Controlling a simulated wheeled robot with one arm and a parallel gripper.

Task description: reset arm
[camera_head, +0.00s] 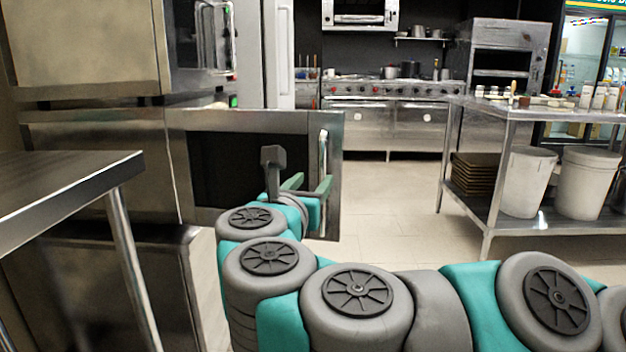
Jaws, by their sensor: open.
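My arm, grey and teal, reaches from the lower right of the view to the left and away from me. My gripper (306,184) is at its far end, with two green fingers spread apart. Nothing shows between the fingers. The gripper is in front of an open oven door (325,120) with a dark window and a vertical metal handle (323,165). The fingers are close to the handle in the picture. I cannot tell if they touch it.
A steel table (70,185) stands close on the left, beside the stacked ovens (85,50). On the right is a steel prep table (540,110) with white bins (590,182) on its lower shelf. A stove (390,115) stands at the back. The tiled floor (385,215) between is clear.

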